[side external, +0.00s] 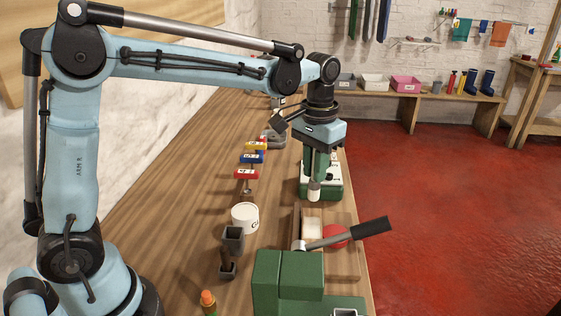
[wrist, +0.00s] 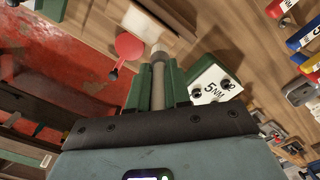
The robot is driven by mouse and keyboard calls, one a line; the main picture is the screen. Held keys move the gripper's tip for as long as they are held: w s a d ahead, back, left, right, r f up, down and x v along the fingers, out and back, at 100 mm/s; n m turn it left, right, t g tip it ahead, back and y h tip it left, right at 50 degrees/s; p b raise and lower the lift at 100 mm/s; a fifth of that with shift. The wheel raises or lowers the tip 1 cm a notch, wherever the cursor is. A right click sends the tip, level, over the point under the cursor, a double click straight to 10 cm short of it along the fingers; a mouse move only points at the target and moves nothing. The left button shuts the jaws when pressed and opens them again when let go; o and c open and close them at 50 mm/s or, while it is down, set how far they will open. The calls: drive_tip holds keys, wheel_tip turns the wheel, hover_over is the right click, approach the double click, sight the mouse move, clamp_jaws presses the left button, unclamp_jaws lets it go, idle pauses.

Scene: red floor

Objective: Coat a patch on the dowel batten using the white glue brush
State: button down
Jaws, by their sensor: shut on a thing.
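My gripper (side external: 316,172) points down over the bench and is shut on the white glue brush (side external: 314,189). In the wrist view the green fingers (wrist: 158,85) close around the brush's grey handle, and its pale tip (wrist: 159,48) sticks out beyond them. A wooden strip that looks like the dowel batten (side external: 297,222) lies beside a pale flat patch (side external: 312,227), behind the green vise; the patch also shows in the wrist view (wrist: 148,20). The brush tip appears above and behind the patch, apart from it. A white pot (side external: 245,217) stands to the left.
A green vise (side external: 287,278) stands at the front; a black-gripped lever (side external: 370,228) and a red disc (side external: 337,236) are beside it. A green block labelled 5NM (wrist: 213,84) sits near my gripper. Dark cups (side external: 232,238) and coloured labelled pieces (side external: 250,158) line the left.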

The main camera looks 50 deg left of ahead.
sight(314, 188)
drive_tip(key=shift+r, duration=1.5)
drive_tip(key=shift+f, duration=0.1)
drive_tip(key=shift+f, duration=3.3)
drive_tip(key=shift+s+d+f, duration=0.3)
drive_tip(key=shift+f, duration=0.25)
drive_tip(key=shift+s+d+f, duration=0.1)
drive_tip(key=shift+s+d, duration=0.95)
drive_tip(key=shift+d, duration=0.05)
drive_tip(key=shift+w+a, duration=1.4)
drive_tip(key=shift+a, duration=0.05)
drive_tip(key=shift+r, duration=4.05)
drive_tip(key=shift+s, duration=0.1)
